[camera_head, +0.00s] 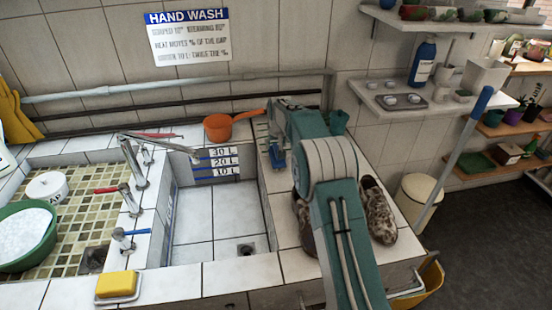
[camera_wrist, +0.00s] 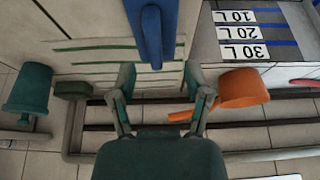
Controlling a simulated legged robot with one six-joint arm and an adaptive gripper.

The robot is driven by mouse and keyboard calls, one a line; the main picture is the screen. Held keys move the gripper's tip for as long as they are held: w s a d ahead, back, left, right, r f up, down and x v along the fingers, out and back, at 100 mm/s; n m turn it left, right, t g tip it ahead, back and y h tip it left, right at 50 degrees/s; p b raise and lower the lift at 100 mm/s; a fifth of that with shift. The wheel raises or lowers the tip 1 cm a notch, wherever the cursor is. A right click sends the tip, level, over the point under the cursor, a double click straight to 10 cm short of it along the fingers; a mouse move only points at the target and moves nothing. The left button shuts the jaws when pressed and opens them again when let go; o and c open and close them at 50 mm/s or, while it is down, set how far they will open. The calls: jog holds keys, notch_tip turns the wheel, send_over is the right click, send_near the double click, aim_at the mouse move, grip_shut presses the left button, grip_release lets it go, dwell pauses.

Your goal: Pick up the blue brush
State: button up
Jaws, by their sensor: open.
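The blue brush (camera_wrist: 152,35) shows at the top middle of the wrist view, lying over the ribbed, green-striped tile ledge. In the head view a small blue part of it (camera_head: 277,158) shows on the ledge right of the basin, just left of my arm. My gripper (camera_wrist: 160,82) is open, with its two fingers apart and nothing between the tips. The near end of the brush lies ahead of the gap, roughly in line with it. My arm hides much of this area in the head view.
An orange pot (camera_head: 222,127) stands by the basin's back corner, close to my gripper's right finger in the wrist view. A green cup (camera_wrist: 27,88) and a green block (camera_wrist: 72,89) are on the other side. Brown patterned shoes (camera_head: 378,212) stand beside my arm.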

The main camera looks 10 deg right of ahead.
aim_at(277, 149)
jog(key=x, duration=0.3)
jog(key=shift+w+d+f, duration=0.25)
jog(key=shift+d+f, duration=0.1)
jog(key=shift+d, duration=0.05)
jog(key=shift+w+f, duration=0.25)
jog(key=shift+f, duration=0.25)
jog(key=shift+a, duration=0.2)
jog(key=shift+c, duration=1.2)
jog(key=shift+d, duration=0.1)
grip_shut()
